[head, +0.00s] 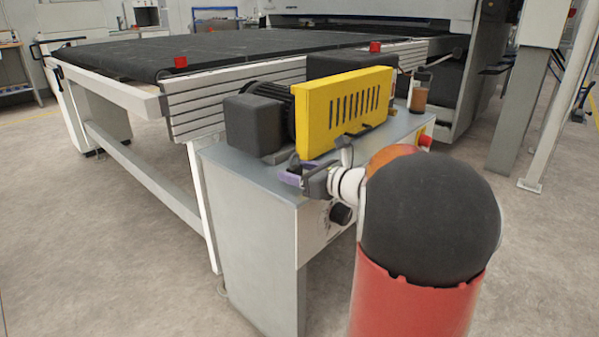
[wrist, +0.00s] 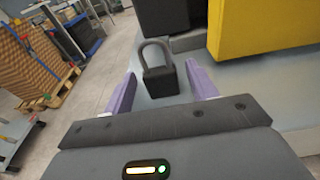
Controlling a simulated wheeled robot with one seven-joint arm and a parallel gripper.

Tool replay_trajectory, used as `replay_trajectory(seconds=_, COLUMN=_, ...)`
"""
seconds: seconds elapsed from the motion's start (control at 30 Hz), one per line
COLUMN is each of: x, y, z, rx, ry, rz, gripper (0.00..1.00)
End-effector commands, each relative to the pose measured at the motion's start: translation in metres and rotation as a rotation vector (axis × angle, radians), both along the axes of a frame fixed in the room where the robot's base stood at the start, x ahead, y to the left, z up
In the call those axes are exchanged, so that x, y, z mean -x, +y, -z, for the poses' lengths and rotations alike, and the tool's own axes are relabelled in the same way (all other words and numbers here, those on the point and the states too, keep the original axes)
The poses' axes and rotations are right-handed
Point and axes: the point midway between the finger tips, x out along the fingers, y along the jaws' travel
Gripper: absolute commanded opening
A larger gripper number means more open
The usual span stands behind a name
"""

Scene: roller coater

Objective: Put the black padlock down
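The black padlock (wrist: 161,83), with a grey shackle, shows in the wrist view. It appears to stand upright on the light grey top of the machine cabinet (wrist: 240,92). My gripper (wrist: 160,72) has its two purple fingers spread, one on each side of the padlock, with a visible gap on both sides. In the head view my gripper (head: 292,176) is low over the near left part of the cabinet top (head: 240,160). I cannot make out the padlock in the head view.
A yellow slotted guard (head: 343,108) and a dark motor block (head: 253,124) stand close behind my gripper. A brown-orange container (head: 419,100) stands farther right on the cabinet. A wide black conveyor belt (head: 230,50) lies behind. The cabinet's left edge is close to my gripper.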

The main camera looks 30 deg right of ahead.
Motion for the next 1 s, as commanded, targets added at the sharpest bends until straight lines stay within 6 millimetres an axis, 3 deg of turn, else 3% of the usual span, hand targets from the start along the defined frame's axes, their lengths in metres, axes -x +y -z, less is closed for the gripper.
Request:
replay_trajectory(seconds=0.27, x=0.003, y=-0.001, z=-0.004, rx=0.0, ry=0.0, rz=0.002, gripper=0.58)
replay_trajectory(seconds=0.7, x=0.083, y=-0.031, z=-0.017, rx=0.001, ry=-0.001, rz=0.004, gripper=0.58)
replay_trajectory(seconds=1.0, x=0.111, y=-0.04, z=-0.021, rx=0.0, ry=0.0, rz=0.001, gripper=0.58)
